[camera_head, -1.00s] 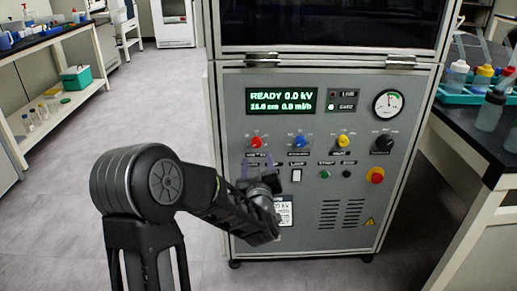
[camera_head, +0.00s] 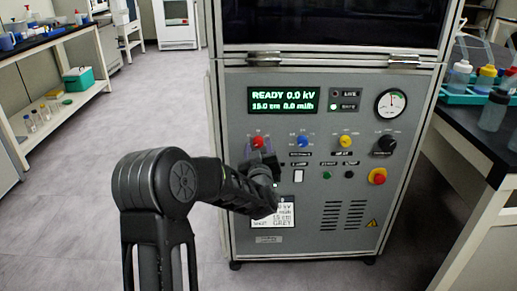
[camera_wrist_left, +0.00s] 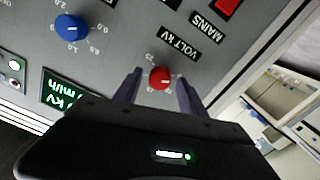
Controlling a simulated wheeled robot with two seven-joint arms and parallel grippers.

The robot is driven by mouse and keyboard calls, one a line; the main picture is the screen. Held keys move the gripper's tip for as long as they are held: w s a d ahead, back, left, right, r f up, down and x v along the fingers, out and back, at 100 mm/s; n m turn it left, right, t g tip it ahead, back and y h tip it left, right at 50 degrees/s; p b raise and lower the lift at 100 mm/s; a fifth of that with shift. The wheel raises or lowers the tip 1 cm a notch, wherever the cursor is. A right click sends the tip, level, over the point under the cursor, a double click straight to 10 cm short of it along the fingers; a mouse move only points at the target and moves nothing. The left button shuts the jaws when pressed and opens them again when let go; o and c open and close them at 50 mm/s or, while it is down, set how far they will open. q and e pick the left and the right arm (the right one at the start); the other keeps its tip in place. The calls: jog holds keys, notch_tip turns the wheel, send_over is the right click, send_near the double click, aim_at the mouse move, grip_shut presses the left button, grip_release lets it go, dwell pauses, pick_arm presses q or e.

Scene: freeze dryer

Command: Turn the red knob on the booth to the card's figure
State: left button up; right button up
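The red knob (camera_head: 258,142) is at the left of the knob row on the grey booth front (camera_head: 235,205), below the display. It also shows in the left wrist view (camera_wrist_left: 160,78), beside the "VOLT kV" label. My left gripper (camera_wrist_left: 160,88) is open, with one finger on each side of the red knob and a visible gap to both. In the head view my left gripper (camera_head: 262,161) is just below the knob. The card (camera_head: 288,214) is low on the panel, partly hidden by my arm; "kV", "15 cm" and "GREY" can be read, but not the full kV figure. My right gripper is out of view.
The green display (camera_head: 283,100) reads READY 0.0 kV, 15.0 cm, 0.0 ml/h. A blue knob (camera_head: 303,142), a yellow knob (camera_head: 346,141) and a black knob (camera_head: 387,142) continue the row. A red stop button (camera_head: 377,176) is lower right. Benches stand on both sides.

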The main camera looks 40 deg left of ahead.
pick_arm(q)
grip_shut()
